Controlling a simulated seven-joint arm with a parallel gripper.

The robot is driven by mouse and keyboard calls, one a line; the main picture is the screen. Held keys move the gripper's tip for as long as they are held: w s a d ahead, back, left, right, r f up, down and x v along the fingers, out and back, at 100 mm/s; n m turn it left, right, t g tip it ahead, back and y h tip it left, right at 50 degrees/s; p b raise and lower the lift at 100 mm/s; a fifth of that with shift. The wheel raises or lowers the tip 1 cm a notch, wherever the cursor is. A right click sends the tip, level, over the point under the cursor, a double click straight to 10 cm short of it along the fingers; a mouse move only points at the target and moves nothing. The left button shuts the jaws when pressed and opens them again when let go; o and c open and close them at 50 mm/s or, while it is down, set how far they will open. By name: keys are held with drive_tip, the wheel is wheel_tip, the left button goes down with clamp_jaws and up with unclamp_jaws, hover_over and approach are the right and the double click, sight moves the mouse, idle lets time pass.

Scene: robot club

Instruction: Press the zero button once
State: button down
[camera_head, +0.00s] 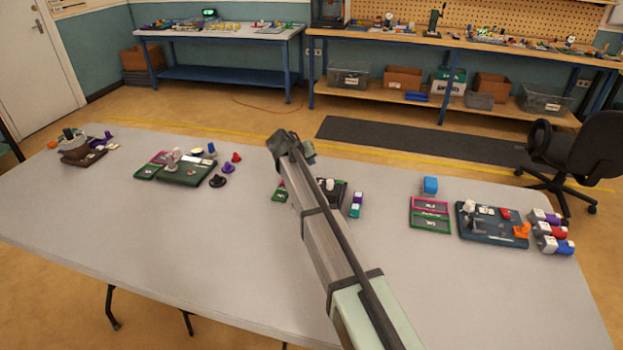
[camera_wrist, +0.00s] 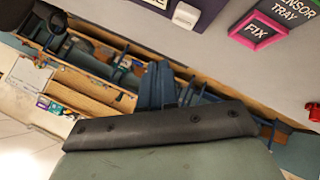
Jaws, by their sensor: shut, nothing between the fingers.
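No button can be read as the zero button in either view. In the wrist view, a dark block with a white label (camera_wrist: 157,3) and a pale rounded cap (camera_wrist: 186,15) beside it are cut by the top edge. In the head view, a dark unit with a pale top part (camera_head: 330,185) stands on the table, partly hidden behind my arm. My gripper (camera_wrist: 157,66) shows its dark fingers together and empty in the wrist view, apart from the cap. In the head view, my arm's end is raised over the table, and the fingertips are hard to make out.
On the grey table (camera_head: 130,230), a green board (camera_head: 188,172) is left and a dark board (camera_head: 490,226) is right. The table's front is clear.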

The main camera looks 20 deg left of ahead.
drive_tip(key=shift+f, duration=1.9)
drive_tip(key=shift+f, duration=0.15)
idle(0.6)
drive_tip(key=shift+f, duration=0.3)
drive_tip(key=shift+f, duration=0.5)
idle(1.0)
drive_tip(key=shift+r, duration=0.95)
drive_tip(key=shift+r, duration=0.1)
drive_tip(key=shift+r, duration=2.4)
